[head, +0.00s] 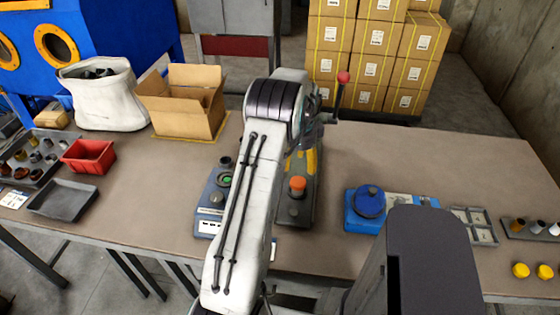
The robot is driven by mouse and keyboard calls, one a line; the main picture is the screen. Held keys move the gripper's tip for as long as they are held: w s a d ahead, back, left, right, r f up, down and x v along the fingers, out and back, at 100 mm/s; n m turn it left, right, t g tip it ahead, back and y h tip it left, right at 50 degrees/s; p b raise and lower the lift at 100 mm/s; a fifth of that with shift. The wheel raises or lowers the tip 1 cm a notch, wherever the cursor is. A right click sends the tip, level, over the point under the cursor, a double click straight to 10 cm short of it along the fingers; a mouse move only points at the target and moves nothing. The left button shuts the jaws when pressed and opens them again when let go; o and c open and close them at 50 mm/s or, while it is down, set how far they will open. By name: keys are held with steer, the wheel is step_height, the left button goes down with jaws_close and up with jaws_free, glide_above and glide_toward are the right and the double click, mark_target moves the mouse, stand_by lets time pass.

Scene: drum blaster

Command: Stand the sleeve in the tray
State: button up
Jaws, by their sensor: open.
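A grey tray (18,172) at the far left holds several small dark and tan cylindrical pieces. An empty dark shallow tray (63,201) lies in front of it. I cannot tell which tray or which piece the task means. A rack (512,233) at the right edge holds a few short cylinders, one of them brown (517,224). My arm rises across the middle of the head view and bends over the table. My gripper is hidden behind the arm, so I cannot see its fingers or what lies between them.
A red bin (88,156), an open cardboard box (184,108) and a white sack (103,95) stand at the left. A device with an orange knob (297,184) is beside my arm. A blue round device (369,201) stands right. The back right tabletop is clear.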

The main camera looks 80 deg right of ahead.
mark_target(298, 181)
steer(key=shift+s+f+b, duration=0.1)
steer(key=shift+f+b, duration=2.65)
steer(key=shift+f, duration=1.3)
steer(key=shift+c, duration=0.4)
steer(key=c, duration=0.9)
steer(key=shift+r+p, duration=5.4)
steer(key=shift+r, duration=2.15)
steer(key=shift+c, duration=0.2)
steer(key=shift+r, duration=0.1)
